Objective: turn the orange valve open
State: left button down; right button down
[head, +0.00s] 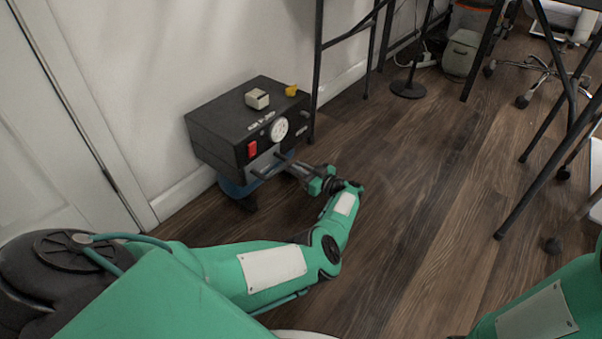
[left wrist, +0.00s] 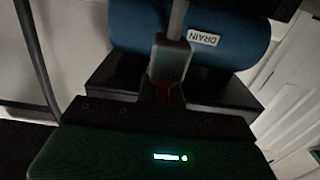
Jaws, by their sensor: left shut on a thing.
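A black compressor-like unit (head: 232,125) with a blue tank (head: 232,188) under it stands on the floor by the wall. In the left wrist view the blue tank (left wrist: 130,28) carries a white DRAIN label (left wrist: 197,38). A dim reddish-orange piece, which looks like the valve (left wrist: 165,90), shows just below a grey block (left wrist: 170,58) in front of the tank. My left gripper (head: 290,168) is at the unit's lower front and is shut on the valve, which is mostly hidden. The valve cannot be made out in the head view. My right gripper is out of view.
The unit's front has a red switch (head: 252,149), a round gauge (head: 279,129) and a grey handle-like bar. Table legs stand behind and at right. The floor (head: 420,190) between is clear.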

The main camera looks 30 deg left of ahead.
pick_arm(q)
jog(key=shift+a+r, duration=0.1)
dwell(0.3)
jog(key=c, duration=1.5)
grip_release()
jog(key=d, duration=0.9)
jog(key=d+p, duration=0.1)
jog(key=d, duration=0.3)
jog(key=shift+s+d, duration=0.4)
